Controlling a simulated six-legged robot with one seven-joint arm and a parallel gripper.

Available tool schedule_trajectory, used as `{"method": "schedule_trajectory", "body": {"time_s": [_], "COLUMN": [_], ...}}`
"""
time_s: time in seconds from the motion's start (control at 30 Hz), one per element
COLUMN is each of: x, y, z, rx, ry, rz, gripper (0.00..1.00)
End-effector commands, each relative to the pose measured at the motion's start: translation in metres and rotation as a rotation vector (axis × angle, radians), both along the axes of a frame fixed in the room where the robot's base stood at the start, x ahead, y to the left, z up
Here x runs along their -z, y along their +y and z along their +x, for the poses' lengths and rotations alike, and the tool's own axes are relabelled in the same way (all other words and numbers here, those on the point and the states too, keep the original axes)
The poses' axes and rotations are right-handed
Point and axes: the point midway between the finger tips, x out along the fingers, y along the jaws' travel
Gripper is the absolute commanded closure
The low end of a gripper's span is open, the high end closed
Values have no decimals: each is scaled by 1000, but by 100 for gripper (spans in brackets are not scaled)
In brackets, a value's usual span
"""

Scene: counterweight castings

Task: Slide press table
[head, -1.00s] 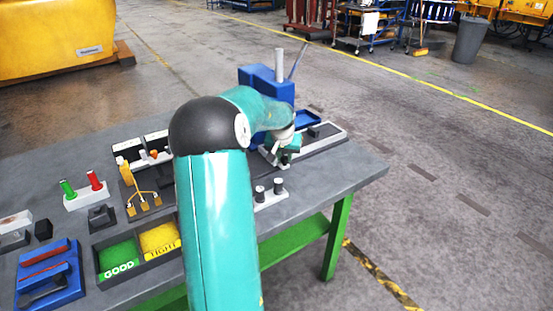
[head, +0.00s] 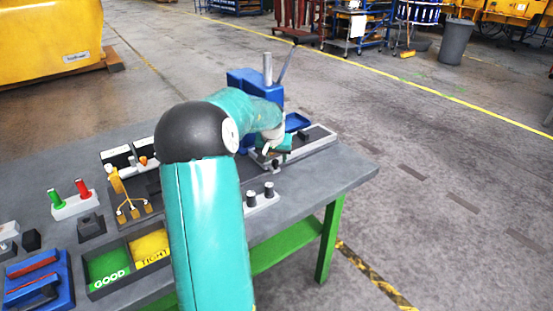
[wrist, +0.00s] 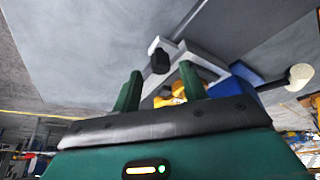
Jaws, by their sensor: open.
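The blue press (head: 241,82) stands at the far side of the grey workbench, with a grey column and a lever (head: 285,62) on top. A pale slide rail (head: 322,142) runs out from its foot to the right, with a small dark block (head: 303,134) on it. My gripper (head: 270,150) is low beside the near left end of the rail, partly hidden by my arm. In the wrist view my gripper (wrist: 160,86) has its two green fingers apart. A black knob (wrist: 160,62) on a pale bar shows just beyond the fingertips, apparently not held. The press table itself is hard to make out.
A plate with two dark-topped pins (head: 262,195) lies near my arm. To the left are the GOOD and TIGHT bins (head: 108,272), a stand with green and red pegs (head: 72,207) and a blue holder (head: 40,280). The bench's right end is clear.

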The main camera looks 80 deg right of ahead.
Motion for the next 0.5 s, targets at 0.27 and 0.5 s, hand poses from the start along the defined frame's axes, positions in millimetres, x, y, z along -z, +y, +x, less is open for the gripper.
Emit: {"method": "schedule_trajectory", "body": {"time_s": [0.27, 0.5], "x": [-56, -99], "y": [22, 40], "z": [0, 0], "rx": [1, 1], "ry": [-1, 0], "rz": [-6, -5], "gripper": [57, 57]}}
